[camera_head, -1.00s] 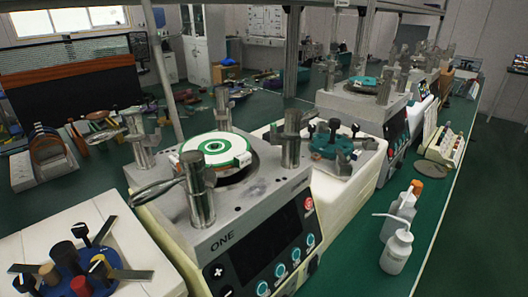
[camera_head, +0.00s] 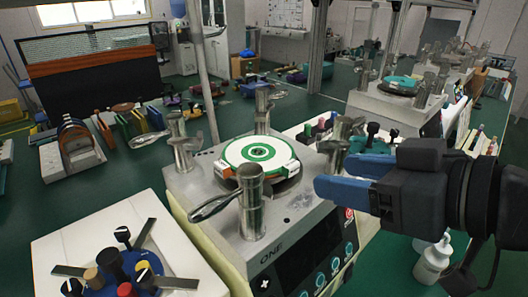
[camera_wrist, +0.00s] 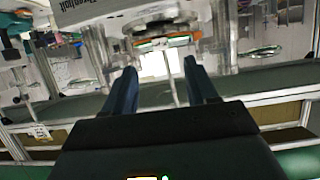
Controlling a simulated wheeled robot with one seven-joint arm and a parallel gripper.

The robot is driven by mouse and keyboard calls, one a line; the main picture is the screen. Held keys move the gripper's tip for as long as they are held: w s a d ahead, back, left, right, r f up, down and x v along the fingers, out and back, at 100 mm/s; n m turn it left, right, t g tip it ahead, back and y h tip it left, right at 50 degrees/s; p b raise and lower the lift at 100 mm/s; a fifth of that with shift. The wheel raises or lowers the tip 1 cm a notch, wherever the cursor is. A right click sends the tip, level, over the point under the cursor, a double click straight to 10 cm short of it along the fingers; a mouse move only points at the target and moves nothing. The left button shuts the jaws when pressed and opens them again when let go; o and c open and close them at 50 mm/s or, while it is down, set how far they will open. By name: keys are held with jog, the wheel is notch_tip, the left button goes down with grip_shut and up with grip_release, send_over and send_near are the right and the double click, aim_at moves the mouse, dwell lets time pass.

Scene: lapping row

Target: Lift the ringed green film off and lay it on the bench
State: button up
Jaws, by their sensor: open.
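The ringed green film (camera_head: 280,148), a white disc with a green ring and green centre, lies flat on the round platen of the grey machine marked ONE (camera_head: 210,185). Metal posts stand around it. My gripper (camera_head: 338,175) has blue fingers and is to the right of the film, apart from it and empty. In the wrist view my two fingers (camera_wrist: 163,78) are spread with nothing between them. A disc edge with green and orange (camera_wrist: 168,42) shows beyond them, blurred; I cannot tell whether it is the film. The green bench top (camera_head: 350,280) shows at the lower right.
A white bottle (camera_head: 433,262) stands below my arm. A white unit with a blue knobbed holder (camera_head: 100,275) is at the lower left. A second machine with a teal disc (camera_head: 400,85) stands further back. The metal posts crowd the film's platen.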

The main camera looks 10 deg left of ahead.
aim_at(295, 167)
jog(key=shift+p+x, duration=0.4)
jog(key=shift+x, duration=3.45)
jog(key=shift+r, duration=0.1)
grip_shut()
